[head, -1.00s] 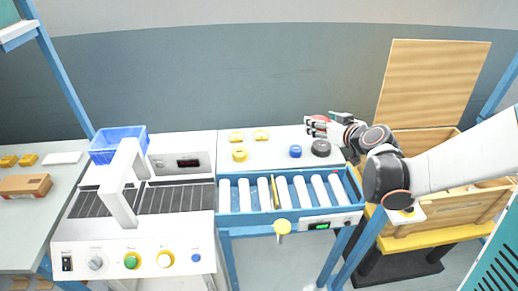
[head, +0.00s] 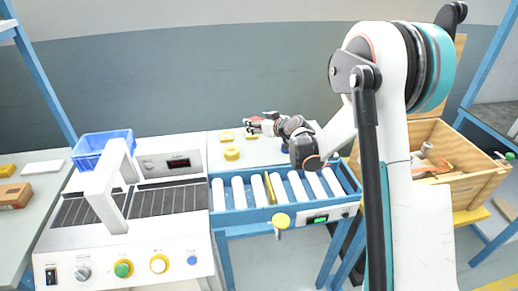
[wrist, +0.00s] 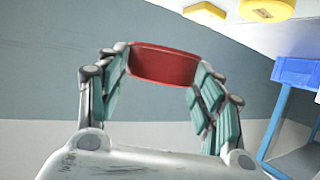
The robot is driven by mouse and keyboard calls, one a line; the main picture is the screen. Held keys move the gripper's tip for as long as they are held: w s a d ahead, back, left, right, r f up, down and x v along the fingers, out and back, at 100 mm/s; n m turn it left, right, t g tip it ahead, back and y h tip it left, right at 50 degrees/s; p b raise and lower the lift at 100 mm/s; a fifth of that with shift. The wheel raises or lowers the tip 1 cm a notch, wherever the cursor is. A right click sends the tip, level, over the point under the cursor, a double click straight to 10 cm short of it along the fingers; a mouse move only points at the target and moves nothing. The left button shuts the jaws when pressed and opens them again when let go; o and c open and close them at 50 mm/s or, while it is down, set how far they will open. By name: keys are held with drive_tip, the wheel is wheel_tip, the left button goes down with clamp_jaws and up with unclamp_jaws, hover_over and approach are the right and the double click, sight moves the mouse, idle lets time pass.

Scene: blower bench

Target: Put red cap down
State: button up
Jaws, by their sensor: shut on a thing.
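The red cap (wrist: 162,66) is between the fingertips of my gripper (wrist: 160,75) in the wrist view, held at its sides. In the head view my gripper (head: 256,124) is above the back part of the white table (head: 262,154), with a little red of the cap showing at its tip. The gap between the cap and the table surface is hard to judge. A blue cap (head: 285,147) is partly hidden behind my arm.
A yellow round cap (head: 232,153) and small yellow blocks (head: 227,136) lie left of my gripper. In front is the blue roller conveyor (head: 285,214).

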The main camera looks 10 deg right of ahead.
sight(258, 151)
wheel_tip(258, 151, down, 10)
drive_tip(key=b, duration=0.3)
drive_tip(key=shift+f, duration=0.15)
drive_tip(key=o, duration=0.9)
